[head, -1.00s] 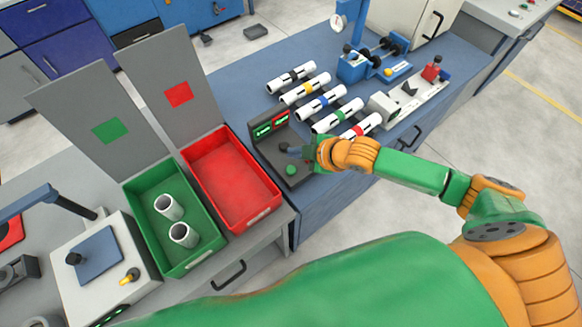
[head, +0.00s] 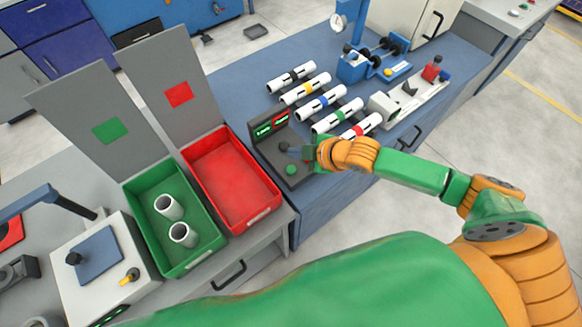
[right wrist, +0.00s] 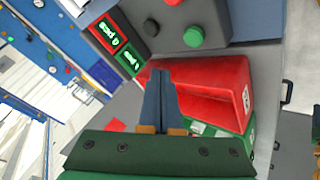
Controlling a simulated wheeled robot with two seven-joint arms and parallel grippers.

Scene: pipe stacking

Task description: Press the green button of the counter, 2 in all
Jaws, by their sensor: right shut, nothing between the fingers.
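The counter (head: 276,158) is a dark grey unit with a green-lit and a red-lit display on its upright back. Its green button (head: 292,169) is a round knob near the front, and a dark knob sits further back on the same base. My right gripper (head: 289,151) is shut and empty, its fingertips over the counter's base beside the green button. In the right wrist view the shut blue-grey fingers (right wrist: 158,72) appear below the green button (right wrist: 193,37), which is uncovered. I cannot judge the fingertips' height exactly. My left gripper is not in view.
A red bin (head: 240,202) stands left of the counter. A green bin (head: 150,215) beside it holds two white pipes. Several banded pipes (head: 320,103) lie behind the counter. A white fixture (head: 412,100) stands to their right.

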